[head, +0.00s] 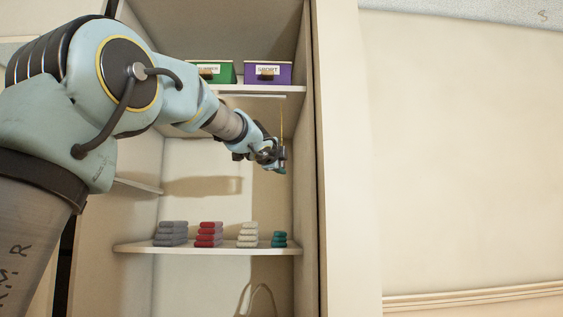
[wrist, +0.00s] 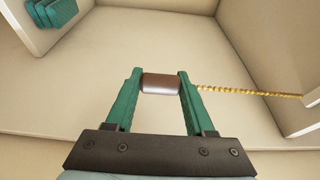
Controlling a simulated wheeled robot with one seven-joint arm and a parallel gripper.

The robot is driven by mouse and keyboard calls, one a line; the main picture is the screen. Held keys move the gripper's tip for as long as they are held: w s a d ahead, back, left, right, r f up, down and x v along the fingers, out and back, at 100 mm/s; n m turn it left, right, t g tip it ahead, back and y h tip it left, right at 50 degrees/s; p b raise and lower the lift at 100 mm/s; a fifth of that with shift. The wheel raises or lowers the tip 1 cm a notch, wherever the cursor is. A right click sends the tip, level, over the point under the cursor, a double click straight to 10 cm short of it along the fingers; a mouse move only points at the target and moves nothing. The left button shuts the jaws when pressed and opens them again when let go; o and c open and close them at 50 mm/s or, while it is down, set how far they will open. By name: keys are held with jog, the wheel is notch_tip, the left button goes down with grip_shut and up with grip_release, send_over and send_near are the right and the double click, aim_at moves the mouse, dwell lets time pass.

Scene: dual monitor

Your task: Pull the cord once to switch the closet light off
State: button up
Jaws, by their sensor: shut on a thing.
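My gripper (head: 279,157) is inside the closet, below the upper shelf and in front of the back wall. In the wrist view, my gripper's green fingers (wrist: 160,84) are shut on the cord's brown cylindrical pull (wrist: 161,84). The gold cord (wrist: 245,92) runs from the pull to the right edge of that view. In the head view, the cord (head: 282,120) hangs as a thin line from near the upper shelf down to my gripper. The pull is too small to tell apart from my gripper there. The lamp itself cannot be clearly made out.
The upper shelf (head: 262,89) holds a green box (head: 222,72) and a purple box (head: 268,73). The lower shelf (head: 205,249) holds several folded stacks, grey, red (head: 209,235), cream and teal (head: 279,239). The closet's right side wall (head: 304,190) is close to my gripper.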

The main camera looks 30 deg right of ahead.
jog(key=shift+f, duration=0.4)
jog(key=shift+r+p, duration=0.65)
jog(key=shift+r, duration=0.25)
jog(key=o, duration=0.8)
jog(key=shift+o, duration=0.2)
jog(key=b+v, duration=0.1)
jog(key=v, duration=0.7)
jog(key=shift+a+f, duration=0.1)
